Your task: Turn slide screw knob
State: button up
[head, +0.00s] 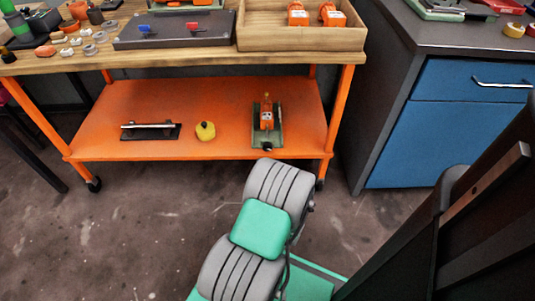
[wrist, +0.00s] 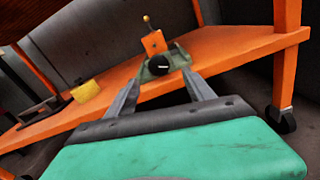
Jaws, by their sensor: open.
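The slide screw device has a green base (head: 277,132) and an upright orange block (head: 267,117). It stands on the right part of the orange lower shelf. Its round black knob (head: 267,147) faces the shelf's front edge. In the wrist view the black knob (wrist: 158,64) shows just beyond and between my fingertips, with the orange block (wrist: 153,42) behind it. My gripper (wrist: 161,77) is open and empty, with its two grey fingers spread on either side of the knob's line. No contact with the knob shows. In the head view my arm hides the fingers.
An orange table leg (head: 342,110) stands right of the device. The wooden tabletop is above. A blue-drawer cabinet (head: 455,120) is at right.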

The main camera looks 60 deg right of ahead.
aim_at(267, 149)
jog(key=b+x, duration=0.2)
jog(key=x, duration=0.3)
jog(key=shift+w+d+f, duration=0.15)
jog(key=shift+w+d+r+b, duration=0.2)
jog(key=shift+w+d+b, duration=0.1)
jog(key=shift+d, duration=0.25)
jog(key=shift+c, duration=0.5)
grip_shut()
